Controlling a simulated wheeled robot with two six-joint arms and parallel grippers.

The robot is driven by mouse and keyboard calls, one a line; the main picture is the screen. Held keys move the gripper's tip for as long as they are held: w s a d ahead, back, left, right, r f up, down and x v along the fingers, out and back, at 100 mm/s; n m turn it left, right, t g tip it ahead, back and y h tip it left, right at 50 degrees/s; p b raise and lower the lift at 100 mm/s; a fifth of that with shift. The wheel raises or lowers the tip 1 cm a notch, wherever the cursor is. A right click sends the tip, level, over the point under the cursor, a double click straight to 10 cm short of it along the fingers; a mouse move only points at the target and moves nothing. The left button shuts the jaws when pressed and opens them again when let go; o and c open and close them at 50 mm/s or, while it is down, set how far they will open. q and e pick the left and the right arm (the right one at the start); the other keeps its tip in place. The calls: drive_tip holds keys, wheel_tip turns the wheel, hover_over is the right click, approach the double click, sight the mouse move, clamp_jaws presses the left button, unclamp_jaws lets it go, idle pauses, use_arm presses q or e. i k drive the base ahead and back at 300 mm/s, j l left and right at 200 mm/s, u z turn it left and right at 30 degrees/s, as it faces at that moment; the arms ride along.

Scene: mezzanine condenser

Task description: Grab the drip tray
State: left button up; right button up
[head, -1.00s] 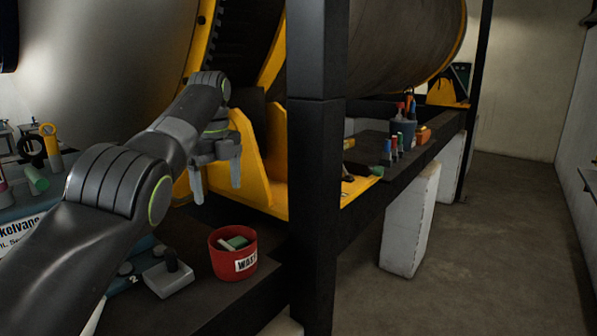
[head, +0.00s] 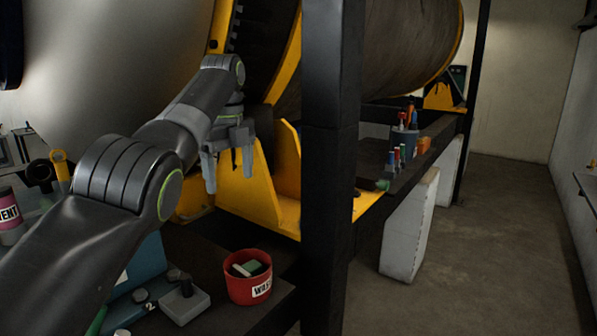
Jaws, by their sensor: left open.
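I cannot make out a drip tray for certain in the head view. My left gripper (head: 229,175) is open, fingers pointing down, with nothing between them. It hangs in front of the yellow bracket (head: 287,160) under the big drum, above and left of a red tub (head: 238,288). The tub has a white label that seems to begin "WAS" and holds small pale and green pieces. My left forearm covers much of the surface at the left. My right gripper is not in view.
A black post (head: 331,190) stands just right of the gripper and tub. A grey block with a dark knob (head: 185,303) sits left of the tub. Beyond the post are a dark cup of tools (head: 404,141) and small coloured bottles. The floor at right is clear.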

sight(182, 305)
drive_tip(key=k+l, duration=0.15)
drive_tip(key=l, duration=0.2)
drive_tip(key=k+l, duration=0.35)
drive_tip(key=l, duration=0.3)
